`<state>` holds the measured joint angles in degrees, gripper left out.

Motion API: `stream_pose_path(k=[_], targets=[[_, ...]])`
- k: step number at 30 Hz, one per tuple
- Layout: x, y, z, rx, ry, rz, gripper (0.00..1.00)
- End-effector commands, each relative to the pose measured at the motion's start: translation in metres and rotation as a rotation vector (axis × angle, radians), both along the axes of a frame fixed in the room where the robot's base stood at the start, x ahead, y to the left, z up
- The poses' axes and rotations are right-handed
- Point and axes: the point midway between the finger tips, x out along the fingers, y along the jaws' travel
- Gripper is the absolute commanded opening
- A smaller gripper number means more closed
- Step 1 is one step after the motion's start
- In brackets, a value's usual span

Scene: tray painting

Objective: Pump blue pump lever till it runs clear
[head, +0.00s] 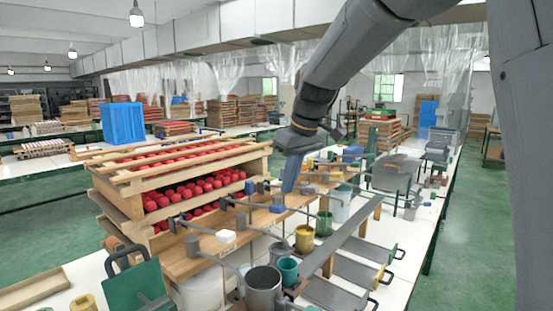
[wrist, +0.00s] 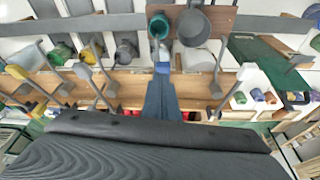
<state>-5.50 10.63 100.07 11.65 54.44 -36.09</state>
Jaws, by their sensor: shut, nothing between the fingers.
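My gripper (head: 288,189) is shut and empty, with its narrow blue fingers pointing down over the wooden pump bench. In the wrist view the closed fingers (wrist: 162,78) point at a small blue block that looks like the blue lever's end (wrist: 163,67); I cannot tell whether they touch. In the head view a blue lever knob (head: 249,187) stands on the bench left of the fingertips. Another blue piece (head: 277,207) lies just below them. A teal cup (wrist: 159,26) is beyond the fingertips in the wrist view. The liquid's colour cannot be made out.
Racks of red balls (head: 190,188) stand left of the bench. Several pots, including a large grey one (head: 263,287) and a yellow one (head: 304,239), stand in front. Other levers, one with a white knob (head: 226,237), stick out along the bench. Grey trays (head: 362,271) lie at right.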

Motion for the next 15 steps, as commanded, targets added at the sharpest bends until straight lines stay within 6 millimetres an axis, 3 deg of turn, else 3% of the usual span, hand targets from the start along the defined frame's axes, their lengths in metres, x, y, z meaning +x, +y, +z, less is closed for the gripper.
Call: stream_pose_path(k=[3, 6, 10, 15], targets=[[0.017, 0.018, 0.033, 0.010, -0.021, 0.099, 0.00], [0.023, 0.025, 0.047, 0.015, -0.029, 0.142, 0.00], [0.024, 0.028, 0.049, 0.016, -0.032, 0.162, 0.00], [0.024, 0.028, 0.035, 0.017, -0.032, 0.161, 0.00]])
